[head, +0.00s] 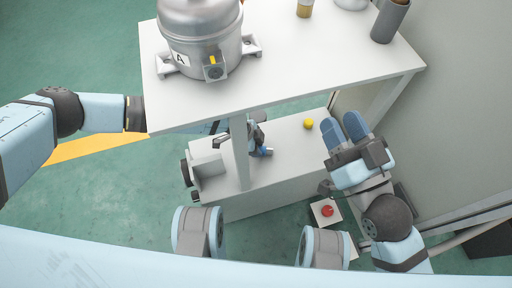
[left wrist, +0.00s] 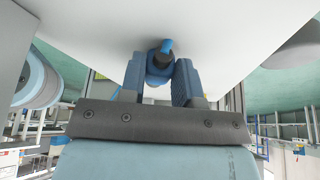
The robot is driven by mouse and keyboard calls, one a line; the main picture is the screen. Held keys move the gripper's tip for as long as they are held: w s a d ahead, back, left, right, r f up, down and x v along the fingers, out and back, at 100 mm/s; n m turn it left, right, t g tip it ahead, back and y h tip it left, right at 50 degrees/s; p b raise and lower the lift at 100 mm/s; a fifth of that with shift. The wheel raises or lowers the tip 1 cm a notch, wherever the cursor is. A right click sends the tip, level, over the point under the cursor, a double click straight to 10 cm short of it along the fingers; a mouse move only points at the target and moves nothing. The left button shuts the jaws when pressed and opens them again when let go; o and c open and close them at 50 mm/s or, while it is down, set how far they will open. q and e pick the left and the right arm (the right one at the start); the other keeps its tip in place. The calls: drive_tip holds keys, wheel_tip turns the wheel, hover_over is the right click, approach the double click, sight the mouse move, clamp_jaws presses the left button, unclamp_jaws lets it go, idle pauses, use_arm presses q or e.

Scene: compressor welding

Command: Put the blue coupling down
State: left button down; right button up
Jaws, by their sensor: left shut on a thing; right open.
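My left gripper (left wrist: 160,85) is shut on the blue coupling (left wrist: 158,66), which sits between its two blue fingers in the left wrist view. A white surface fills the picture just beyond the coupling; I cannot tell whether they touch. In the head view my left arm passes beneath the upper table, and the left gripper (head: 259,136) shows partly at the lower bench, behind the table's leg. The coupling cannot be told apart clearly there. My right gripper (head: 344,130) is open and empty, above the right end of the lower bench.
The white upper table (head: 300,70) carries a grey compressor (head: 200,35) marked A and a dark cylinder (head: 390,20). The lower bench (head: 285,160) holds a grey vise-like fixture (head: 207,165) and a yellow round part (head: 309,123). A red button (head: 327,211) is near my right arm.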

use_arm(q)
drive_tip(key=shift+f, duration=0.1)
drive_tip(key=c, duration=0.8)
unclamp_jaws()
use_arm(e)
drive_tip(key=shift+f, duration=0.2)
use_arm(q)
drive_tip(key=shift+r, duration=0.2)
use_arm(e)
drive_tip(key=shift+r, duration=0.1)
use_arm(q)
drive_tip(key=shift+a+r, duration=0.1)
drive_tip(key=shift+r, duration=0.2)
drive_tip(key=p+v, duration=0.1)
drive_tip(key=v, duration=0.2)
drive_tip(key=shift+p+v, duration=0.6)
drive_tip(key=shift+v, duration=0.35)
drive_tip(key=p+v, duration=0.1)
drive_tip(key=v, duration=0.5)
drive_tip(key=shift+r+p, duration=0.25)
drive_tip(key=shift+p, duration=0.1)
use_arm(e)
wheel_tip(320, 180, down, 7)
drive_tip(key=d+g+h, duration=0.2)
drive_tip(key=g, duration=0.1)
drive_tip(key=shift+d+r+h, duration=0.2)
drive_tip(key=shift+h, duration=0.2)
